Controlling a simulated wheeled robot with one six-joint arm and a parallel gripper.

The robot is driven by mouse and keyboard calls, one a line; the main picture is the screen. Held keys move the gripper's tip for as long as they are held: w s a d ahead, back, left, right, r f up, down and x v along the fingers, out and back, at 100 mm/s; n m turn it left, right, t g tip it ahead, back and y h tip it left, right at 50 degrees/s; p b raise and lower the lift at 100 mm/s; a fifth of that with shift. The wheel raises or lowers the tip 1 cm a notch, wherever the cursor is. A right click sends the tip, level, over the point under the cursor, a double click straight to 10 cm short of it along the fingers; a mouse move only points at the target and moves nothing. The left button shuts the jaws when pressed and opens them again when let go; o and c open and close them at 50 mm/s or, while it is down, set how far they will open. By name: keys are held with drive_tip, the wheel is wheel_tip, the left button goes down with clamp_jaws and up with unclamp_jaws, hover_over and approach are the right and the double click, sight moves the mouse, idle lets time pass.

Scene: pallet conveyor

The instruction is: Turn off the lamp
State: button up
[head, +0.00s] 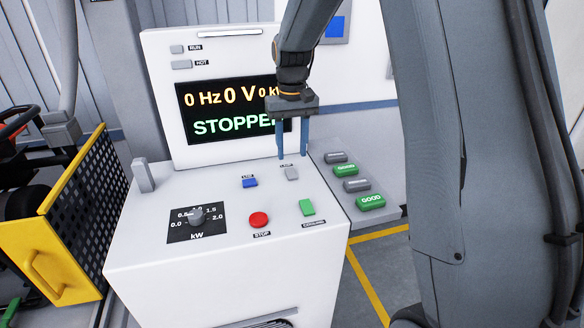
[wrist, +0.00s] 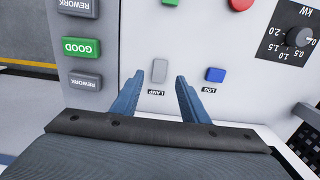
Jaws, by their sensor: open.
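The grey LAMP button (head: 291,174) is at the back right of the white console's sloping top. In the wrist view the LAMP button (wrist: 159,70) shows between and just beyond my fingertips. My gripper (head: 292,156) points down above the button, its two blue fingers apart with nothing held. My gripper (wrist: 160,78) is open in the wrist view too. I cannot tell the exact gap between fingertips and panel. A bright white strip (head: 231,34) runs along the top of the upright panel; I cannot tell if it is the lamp.
A blue LOG button (head: 250,182), red STOP button (head: 259,219), green button (head: 306,207) and kW dial (head: 197,217) share the console top. The screen (head: 215,112) reads STOPPED. Green GOOD and grey REWORK buttons (head: 351,186) stand right. A yellow guard (head: 72,220) is left.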

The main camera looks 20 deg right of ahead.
sight(292, 175)
wheel_tip(292, 175, down, 6)
drive_tip(key=shift+s+f+p, duration=0.1)
drive_tip(key=shift+f+p, duration=0.15)
drive_tip(key=shift+p, duration=0.5)
clamp_jaws()
drive_tip(key=shift+w+g, duration=0.25)
drive_tip(key=shift+g, duration=0.4)
drive_tip(key=shift+w+g, duration=0.25)
drive_tip(key=shift+g, duration=0.4)
drive_tip(key=shift+r, duration=0.1)
unclamp_jaws()
